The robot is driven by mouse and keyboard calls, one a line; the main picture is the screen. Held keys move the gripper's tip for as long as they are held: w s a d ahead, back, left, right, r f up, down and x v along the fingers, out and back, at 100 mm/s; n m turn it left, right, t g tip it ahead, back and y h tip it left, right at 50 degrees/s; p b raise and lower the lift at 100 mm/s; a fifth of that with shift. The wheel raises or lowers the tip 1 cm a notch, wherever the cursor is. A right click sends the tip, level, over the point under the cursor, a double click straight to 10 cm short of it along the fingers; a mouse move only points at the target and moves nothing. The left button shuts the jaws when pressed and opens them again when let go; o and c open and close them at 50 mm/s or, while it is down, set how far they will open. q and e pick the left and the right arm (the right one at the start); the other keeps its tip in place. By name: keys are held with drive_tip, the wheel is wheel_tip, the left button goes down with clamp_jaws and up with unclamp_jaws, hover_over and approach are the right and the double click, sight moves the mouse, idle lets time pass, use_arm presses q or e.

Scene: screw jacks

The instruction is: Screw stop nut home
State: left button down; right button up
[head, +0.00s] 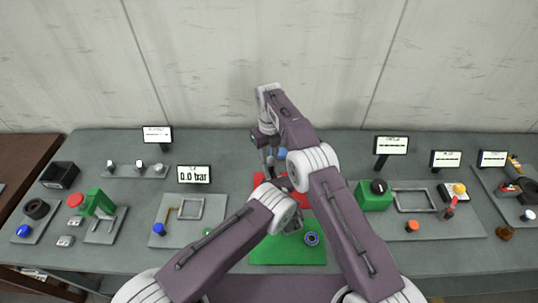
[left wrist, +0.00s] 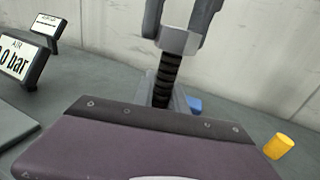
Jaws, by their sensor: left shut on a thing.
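In the left wrist view my left gripper (left wrist: 180,24) comes down from the top, its fingers on either side of a light grey block that looks like the stop nut (left wrist: 178,42). It is shut on this block. The block sits at the upper end of an upright black threaded screw (left wrist: 165,80). The screw's foot is partly hidden behind a purple arm link of mine. In the head view my right gripper (head: 268,152) is over the red area (head: 260,180) at the bench's middle; its finger gap is unclear. My arms hide most of the jack there.
The 0.0 bar display (head: 194,174) stands left. A yellow cylinder (left wrist: 279,146) shows at the right wrist-view edge.

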drive_tip(key=o, duration=0.4)
drive_tip(key=shift+o, duration=0.2)
